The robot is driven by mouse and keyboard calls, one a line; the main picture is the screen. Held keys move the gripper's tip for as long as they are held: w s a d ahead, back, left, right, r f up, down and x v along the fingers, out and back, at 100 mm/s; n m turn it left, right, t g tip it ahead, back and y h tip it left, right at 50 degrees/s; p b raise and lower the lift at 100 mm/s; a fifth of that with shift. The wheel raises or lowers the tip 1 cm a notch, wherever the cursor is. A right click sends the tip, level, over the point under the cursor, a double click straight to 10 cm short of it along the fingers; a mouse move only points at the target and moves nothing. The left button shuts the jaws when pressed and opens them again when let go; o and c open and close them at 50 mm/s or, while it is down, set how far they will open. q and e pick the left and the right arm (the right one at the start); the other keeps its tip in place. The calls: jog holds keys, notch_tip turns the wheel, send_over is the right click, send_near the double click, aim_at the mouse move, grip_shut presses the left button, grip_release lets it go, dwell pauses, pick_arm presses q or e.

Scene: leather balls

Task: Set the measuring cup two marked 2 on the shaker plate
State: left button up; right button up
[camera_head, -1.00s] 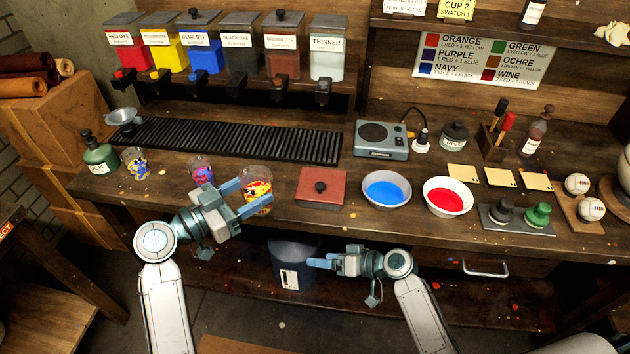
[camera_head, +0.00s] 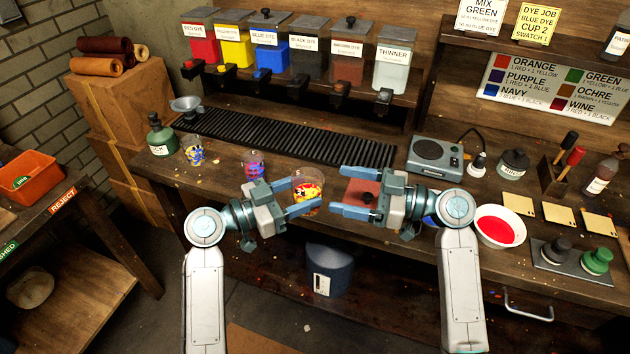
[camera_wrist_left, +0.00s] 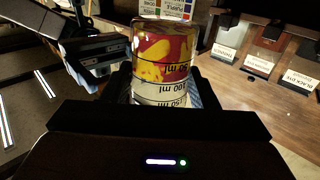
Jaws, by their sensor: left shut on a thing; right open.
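A clear measuring cup (camera_head: 308,191) with red and yellow contents is between the fingers of my left gripper (camera_head: 310,192), which is shut on it. In the left wrist view the cup (camera_wrist_left: 163,62) shows ml lines; I cannot read a 2 on it. I cannot tell whether it touches the bench. Two other cups stand to its left: one red and blue (camera_head: 254,165), one blue and yellow (camera_head: 195,152). My right gripper (camera_head: 343,193) is open and empty, just right of the held cup. A grey machine with a dark round top (camera_head: 436,158), apparently the shaker plate, stands at right, its top empty.
A reddish square with a black knob (camera_head: 362,187) lies partly behind my right gripper. A bowl of red dye (camera_head: 503,226) stands at right; a blue one is mostly hidden by my right arm. A black slatted rack (camera_head: 290,137) runs behind the cups. Dye dispensers (camera_head: 265,50) stand at the back.

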aim_at(293, 179)
jog(key=x, duration=0.9)
jog(key=shift+c, duration=0.4)
jog(key=c, duration=1)
pick_arm(q)
jog(key=o, duration=1.1)
pick_arm(e)
jog(key=shift+c, duration=0.2)
